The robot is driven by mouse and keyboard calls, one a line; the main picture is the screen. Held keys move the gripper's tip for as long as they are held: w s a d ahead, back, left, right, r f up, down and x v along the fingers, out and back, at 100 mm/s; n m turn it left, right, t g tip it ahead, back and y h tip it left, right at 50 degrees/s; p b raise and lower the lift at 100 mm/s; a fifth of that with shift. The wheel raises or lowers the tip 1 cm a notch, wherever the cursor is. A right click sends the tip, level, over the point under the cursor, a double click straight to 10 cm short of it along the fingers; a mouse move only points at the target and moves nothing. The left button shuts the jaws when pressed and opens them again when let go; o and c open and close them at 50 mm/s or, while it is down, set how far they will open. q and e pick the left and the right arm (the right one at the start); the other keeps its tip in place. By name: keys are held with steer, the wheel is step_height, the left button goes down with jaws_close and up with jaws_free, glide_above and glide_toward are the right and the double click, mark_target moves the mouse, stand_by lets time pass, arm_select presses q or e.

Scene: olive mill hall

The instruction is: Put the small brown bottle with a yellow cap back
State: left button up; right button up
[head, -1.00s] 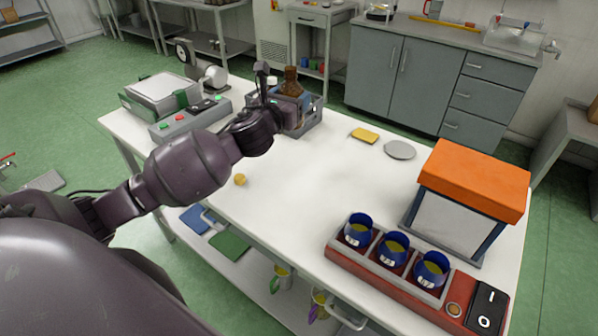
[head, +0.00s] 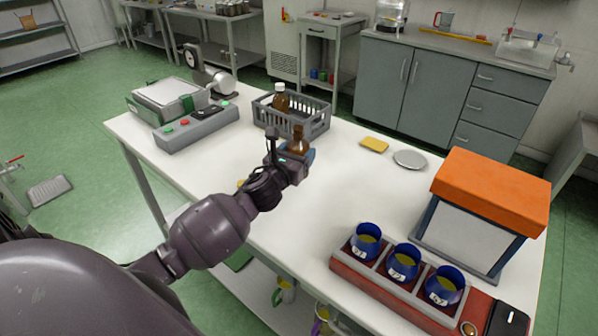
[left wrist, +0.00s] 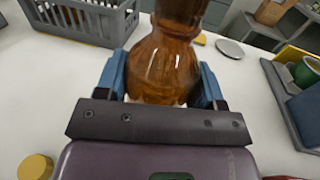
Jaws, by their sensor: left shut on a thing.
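My left gripper (head: 296,156) is shut on a small brown bottle (head: 298,140), held upright above the table in front of the grey crate (head: 312,127). In the left wrist view the bottle (left wrist: 165,62) stands between the blue fingers (left wrist: 160,88); its top is cut off there. In the head view the bottle's top looks brown, with no yellow cap visible on it. A small round yellow piece, perhaps a cap (left wrist: 35,167), lies on the white table; my arm mostly hides it in the head view. My right gripper is not in view.
Another brown bottle with a pale cap (head: 280,98) stands in the crate. A yellow pad (head: 374,145) and grey disc (head: 410,159) lie to the right. A red rack (head: 375,280) with blue cups and an orange-topped box (head: 490,190) occupy the front right. The table middle (head: 330,195) is clear.

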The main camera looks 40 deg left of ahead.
arm_select(q)
steer(key=shift+f, duration=0.9)
steer(key=shift+f+b, duration=0.7)
steer(key=shift+f, duration=0.95)
steer(key=shift+f, duration=0.2)
steer(key=o, duration=1.2)
